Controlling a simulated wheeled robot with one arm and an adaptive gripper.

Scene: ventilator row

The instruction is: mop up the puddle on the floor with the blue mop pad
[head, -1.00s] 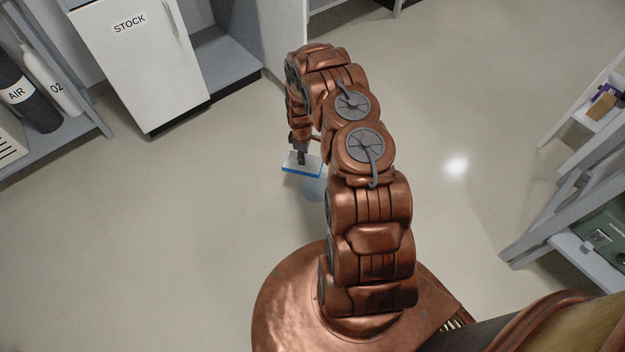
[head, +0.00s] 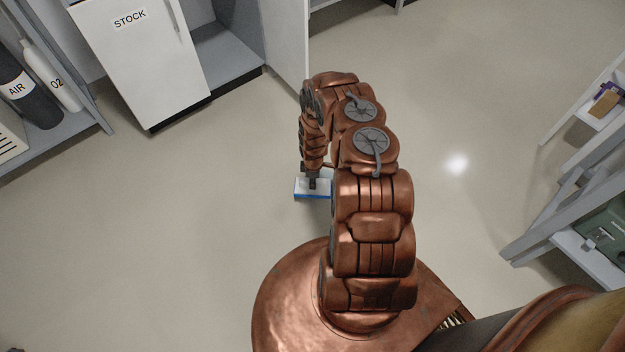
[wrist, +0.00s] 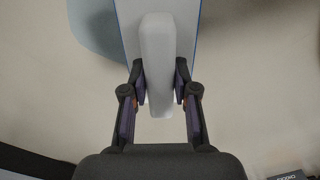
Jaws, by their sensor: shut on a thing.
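The mop pad (head: 301,190) is a white slab with a blue lower edge. My gripper (head: 313,182) is shut on its pale raised handle (wrist: 156,40), with a finger on each side in the wrist view. The pad (wrist: 128,22) lies flat beneath the handle, low over the floor; I cannot tell whether it touches. The puddle (wrist: 92,22) is a blue-grey patch at the upper left of the wrist view, ending at the pad's left edge there. Any part under the pad is hidden. In the head view the puddle does not show; my arm covers that area.
A white STOCK cabinet (head: 140,65) and an open shelf unit (head: 222,62) stand at the upper left. A rack with AIR and O2 cylinders (head: 50,82) is at the far left. Grey stands (head: 560,215) are at the right. The floor between is clear.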

